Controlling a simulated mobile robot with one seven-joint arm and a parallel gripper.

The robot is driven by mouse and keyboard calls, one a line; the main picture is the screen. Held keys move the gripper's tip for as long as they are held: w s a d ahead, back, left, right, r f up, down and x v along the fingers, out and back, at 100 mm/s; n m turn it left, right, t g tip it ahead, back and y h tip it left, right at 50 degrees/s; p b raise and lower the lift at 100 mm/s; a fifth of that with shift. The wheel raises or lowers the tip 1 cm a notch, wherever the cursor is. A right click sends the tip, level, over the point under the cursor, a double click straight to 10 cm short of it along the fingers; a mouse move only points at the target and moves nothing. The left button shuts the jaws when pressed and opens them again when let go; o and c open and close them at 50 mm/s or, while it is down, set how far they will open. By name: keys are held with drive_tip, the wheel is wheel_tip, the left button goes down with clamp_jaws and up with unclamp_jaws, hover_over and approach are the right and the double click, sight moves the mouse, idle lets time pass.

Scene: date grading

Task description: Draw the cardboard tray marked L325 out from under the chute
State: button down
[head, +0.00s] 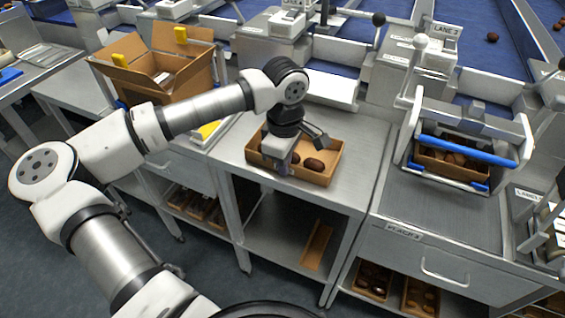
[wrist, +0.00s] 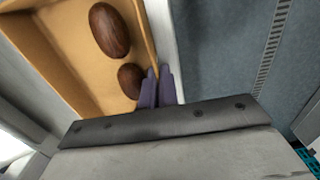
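A cardboard tray (head: 325,178) with a few dark brown dates in it sits on the grey metal bench top, in front of the white chute housing (head: 330,88). No L325 mark can be read on it. My gripper (head: 283,168) is at the tray's near left side, pointing down. In the wrist view, the tray (wrist: 75,60) holds two visible dates. The purple fingertips of my gripper (wrist: 158,85) are close together at the tray's wall, one on each side, pinching it. My arm and gripper hide part of the tray in the head view.
At right, another tray of dates (head: 445,172) sits inside a frame with a blue bar (head: 465,150). An open cardboard box (head: 155,75) stands at left. Lower shelves hold more trays (head: 370,280). Bench top right of the tray (head: 355,170) is clear.

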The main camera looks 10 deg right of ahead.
drive_tip(key=c, duration=1.6)
unclamp_jaws()
wheel_tip(320, 180, up, 14)
drive_tip(key=b, duration=0.1)
drive_tip(key=shift+b, duration=0.4)
